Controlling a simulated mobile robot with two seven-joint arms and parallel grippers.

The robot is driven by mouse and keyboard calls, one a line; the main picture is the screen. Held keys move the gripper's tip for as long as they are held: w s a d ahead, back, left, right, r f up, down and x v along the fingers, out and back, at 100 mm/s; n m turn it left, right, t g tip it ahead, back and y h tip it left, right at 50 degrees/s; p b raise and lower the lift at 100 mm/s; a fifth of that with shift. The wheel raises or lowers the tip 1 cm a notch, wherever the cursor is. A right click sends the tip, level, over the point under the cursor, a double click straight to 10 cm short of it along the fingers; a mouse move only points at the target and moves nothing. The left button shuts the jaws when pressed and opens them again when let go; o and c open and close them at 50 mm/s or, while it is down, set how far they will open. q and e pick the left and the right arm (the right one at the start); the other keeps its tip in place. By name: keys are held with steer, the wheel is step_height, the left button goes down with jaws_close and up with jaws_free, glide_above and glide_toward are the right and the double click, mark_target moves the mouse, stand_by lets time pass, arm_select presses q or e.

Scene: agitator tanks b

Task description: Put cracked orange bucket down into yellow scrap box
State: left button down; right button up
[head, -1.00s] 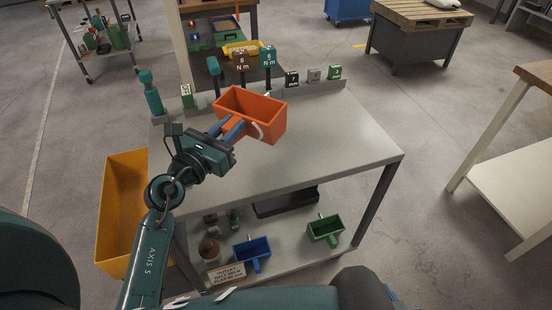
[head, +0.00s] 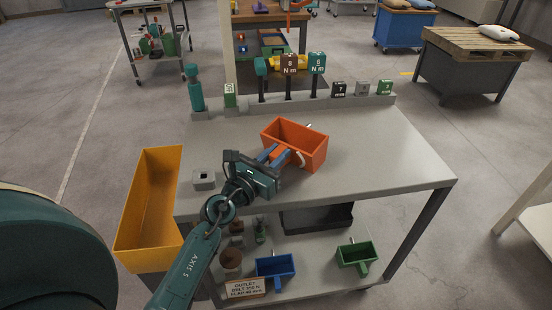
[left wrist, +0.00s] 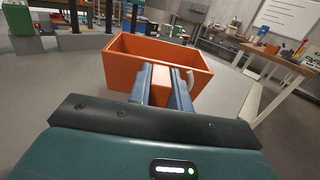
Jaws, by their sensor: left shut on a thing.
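The orange bucket (head: 301,141) is an open rectangular scoop with a pale mark on its near right side. It is over the grey table top, upright; I cannot tell whether it touches the table. My left gripper (head: 275,155) is shut on its orange handle, and the fingers (left wrist: 163,85) flank that handle in the left wrist view, with the bucket (left wrist: 155,58) beyond them. The yellow scrap box (head: 151,207) stands on the left of the table, open at the top, and its visible inside looks empty. My right gripper is not in view.
The grey table (head: 390,165) has tools and small blocks along its back rail. A small grey block (head: 204,181) sits at its left edge. The lower shelf holds a blue scoop (head: 275,267), a green scoop (head: 355,255) and jars. Floor left of the yellow box is clear.

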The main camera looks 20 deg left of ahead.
arm_select(q)
steer(key=shift+r, duration=0.1)
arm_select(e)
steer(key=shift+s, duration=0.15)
arm_select(q)
steer(key=c, duration=1.8)
jaws_free()
steer(key=shift+f, duration=0.2)
steer(key=o, duration=0.5)
steer(key=shift+r, duration=0.1)
steer(key=shift+s+r, duration=0.1)
steer(key=b+v, duration=0.2)
steer(key=v, duration=0.8)
steer(key=shift+s+a+f, duration=0.1)
steer(key=shift+s+f, duration=0.1)
steer(key=shift+s, duration=0.1)
steer(key=shift+s+a, duration=0.1)
steer(key=shift+s, duration=0.45)
steer(key=shift+s+r, duration=0.1)
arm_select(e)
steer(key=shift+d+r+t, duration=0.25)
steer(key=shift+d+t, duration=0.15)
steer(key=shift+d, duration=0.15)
